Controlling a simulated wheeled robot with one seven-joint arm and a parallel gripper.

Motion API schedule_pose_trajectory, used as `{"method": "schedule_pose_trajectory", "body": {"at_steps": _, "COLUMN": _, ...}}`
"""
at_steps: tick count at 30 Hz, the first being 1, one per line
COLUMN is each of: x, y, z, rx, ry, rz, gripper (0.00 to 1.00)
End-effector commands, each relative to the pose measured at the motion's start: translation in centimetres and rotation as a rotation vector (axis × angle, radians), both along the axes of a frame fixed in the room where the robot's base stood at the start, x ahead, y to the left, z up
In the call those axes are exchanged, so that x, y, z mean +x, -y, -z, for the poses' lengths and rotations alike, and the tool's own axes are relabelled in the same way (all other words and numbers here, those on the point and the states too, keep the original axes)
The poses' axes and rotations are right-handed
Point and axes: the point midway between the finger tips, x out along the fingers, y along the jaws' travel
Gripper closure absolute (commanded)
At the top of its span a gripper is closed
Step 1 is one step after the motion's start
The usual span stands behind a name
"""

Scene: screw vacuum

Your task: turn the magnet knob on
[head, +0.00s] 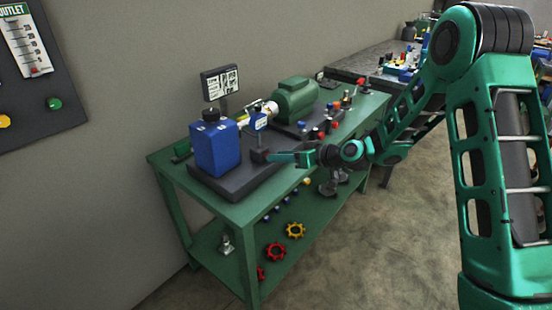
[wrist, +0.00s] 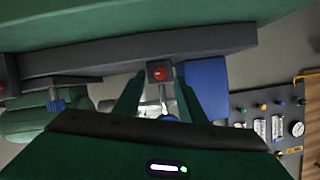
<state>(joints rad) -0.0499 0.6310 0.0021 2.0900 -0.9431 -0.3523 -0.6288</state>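A small dark block with a red knob (wrist: 160,73) on its face is in the wrist view, between the tips of my two green fingers. My gripper (wrist: 160,86) is open, with a finger on either side of the knob and a visible gap between them. I cannot tell whether they touch it. In the head view the dark block (head: 259,155) sits on the grey plate at the front of the green bench. My gripper (head: 277,157) reaches in from the right, its tips close to the block. The knob's turned position is too small to read.
A blue box (head: 215,148) with a black cap stands left of the block on the grey plate (head: 232,186). A blue-headed stand (head: 258,121) rises behind the block. A green motor (head: 296,98) and several small coloured fittings occupy the green bench (head: 222,208) farther right.

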Motion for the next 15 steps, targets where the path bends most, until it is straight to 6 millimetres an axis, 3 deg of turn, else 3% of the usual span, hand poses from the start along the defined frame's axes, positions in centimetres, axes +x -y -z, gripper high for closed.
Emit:
{"method": "schedule_pose_trajectory", "body": {"at_steps": 6, "x": -2.0, "y": 3.5, "z": -1.5, "rx": -0.001, "ry": -0.001, "rz": 0.004, "gripper": 0.63}}
{"method": "schedule_pose_trajectory", "body": {"at_steps": 15, "x": -3.9, "y": 6.2, "z": -2.8, "rx": -0.001, "ry": -0.001, "rz": 0.001, "gripper": 0.63}}
